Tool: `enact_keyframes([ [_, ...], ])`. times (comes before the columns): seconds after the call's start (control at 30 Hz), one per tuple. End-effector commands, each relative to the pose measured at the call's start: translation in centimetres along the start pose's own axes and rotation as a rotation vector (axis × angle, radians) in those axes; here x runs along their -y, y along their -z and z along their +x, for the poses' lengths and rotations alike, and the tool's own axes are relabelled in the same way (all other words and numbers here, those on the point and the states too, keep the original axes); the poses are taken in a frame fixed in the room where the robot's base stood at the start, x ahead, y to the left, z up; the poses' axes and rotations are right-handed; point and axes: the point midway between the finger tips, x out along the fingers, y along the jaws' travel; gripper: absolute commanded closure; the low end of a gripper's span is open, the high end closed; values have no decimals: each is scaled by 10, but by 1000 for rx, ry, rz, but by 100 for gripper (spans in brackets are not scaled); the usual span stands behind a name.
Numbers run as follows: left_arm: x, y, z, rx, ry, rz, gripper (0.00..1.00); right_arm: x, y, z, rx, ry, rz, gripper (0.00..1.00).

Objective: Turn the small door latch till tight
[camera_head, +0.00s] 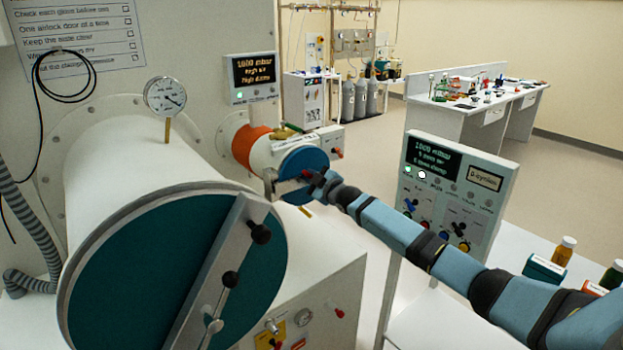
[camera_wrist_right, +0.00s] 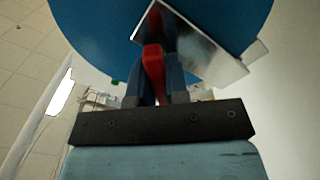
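The small door (camera_head: 309,161) is a blue disc on the end of the small white port, with a silver latch bar (camera_head: 289,187) across it. My right gripper (camera_head: 316,184) is at the bar, in front of the door. In the right wrist view the blue door (camera_wrist_right: 90,28) fills the top, and the shiny bar (camera_wrist_right: 205,45) slants down to the right. A red latch handle (camera_wrist_right: 153,68) stands between the two fingers of the right gripper (camera_wrist_right: 155,75), which look closed on its sides. The fingertips are partly hidden. My left gripper is not in view.
The large teal door (camera_head: 140,275) with its grey bar and black knobs fills the lower left. A gauge (camera_head: 166,97) stands above its port. A control panel (camera_head: 455,190) stands right of the small door, behind my right arm. Bottles (camera_head: 564,251) stand at the right.

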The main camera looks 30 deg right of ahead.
Motion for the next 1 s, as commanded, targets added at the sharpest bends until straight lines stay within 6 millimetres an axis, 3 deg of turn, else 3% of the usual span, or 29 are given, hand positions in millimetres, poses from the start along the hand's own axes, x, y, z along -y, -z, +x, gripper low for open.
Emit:
enact_keyframes([
  [0.47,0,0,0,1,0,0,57,0,0,0,0,0,120,100],
  [1.0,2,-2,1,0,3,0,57,-2,-1,0,0,0,604,100],
])
